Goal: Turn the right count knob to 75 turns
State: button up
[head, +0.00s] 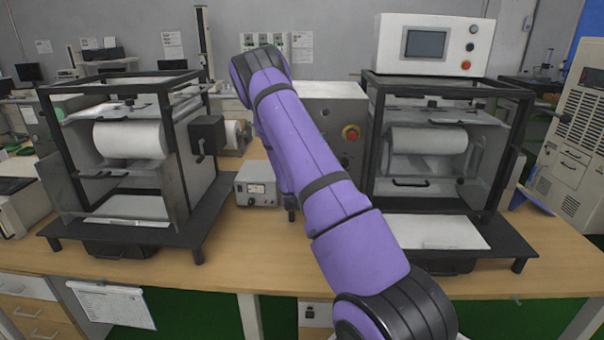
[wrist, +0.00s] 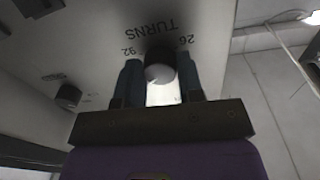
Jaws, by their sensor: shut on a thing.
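In the wrist view a round dark knob (wrist: 160,70) with a pale front face sits on a light panel (wrist: 100,40). The word TURNS and the numbers 26 and 92 stand around it, upside down in this view. My gripper (wrist: 160,83) has its two dark fingers on either side of this knob, shut on it. I cannot read the knob's pointer setting. A second dark knob (wrist: 68,97) with small marks beside it is on the same panel to the left. In the head view my purple arm hides the gripper and the gripped knob.
In the head view a grey control box (head: 330,95) with a red button (head: 350,132) stands behind my arm. Black-framed roller machines stand left (head: 130,140) and right (head: 425,145). A small metered box (head: 257,186) sits on the wooden bench (head: 270,245).

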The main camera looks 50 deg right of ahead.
jog(key=shift+m, duration=0.5)
jog(key=shift+f, duration=0.1)
jog(key=o, duration=0.9)
jog(key=v, duration=1.1)
